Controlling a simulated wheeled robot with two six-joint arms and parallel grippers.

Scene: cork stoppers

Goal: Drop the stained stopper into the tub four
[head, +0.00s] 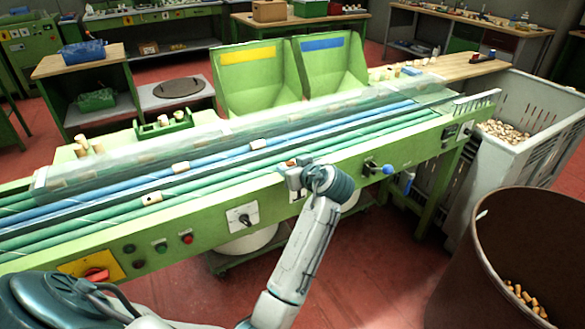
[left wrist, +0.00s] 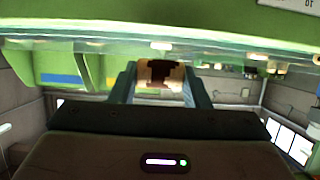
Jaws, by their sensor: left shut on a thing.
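My left gripper (head: 296,172) is at the front edge of the green conveyor, above its front panel. In the left wrist view its two fingers (left wrist: 160,88) are shut on a tan cork stopper (left wrist: 144,74) with a large dark brown stain. Only a small part of this stopper shows in the head view. No tub with a readable number four shows. Pale round tubs (head: 247,241) stand under the conveyor, partly hidden by its frame and my arm. A large brown tub (head: 505,240) with corks inside stands at the right. My right gripper is not in view.
Other stoppers lie on the belts, one with a dark spot (head: 152,199) and two plain ones (head: 180,167) (head: 258,144). A clear guard (head: 110,178) runs along the conveyor. A grey crate (head: 548,103) of corks and green bins (head: 256,78) stand beyond.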

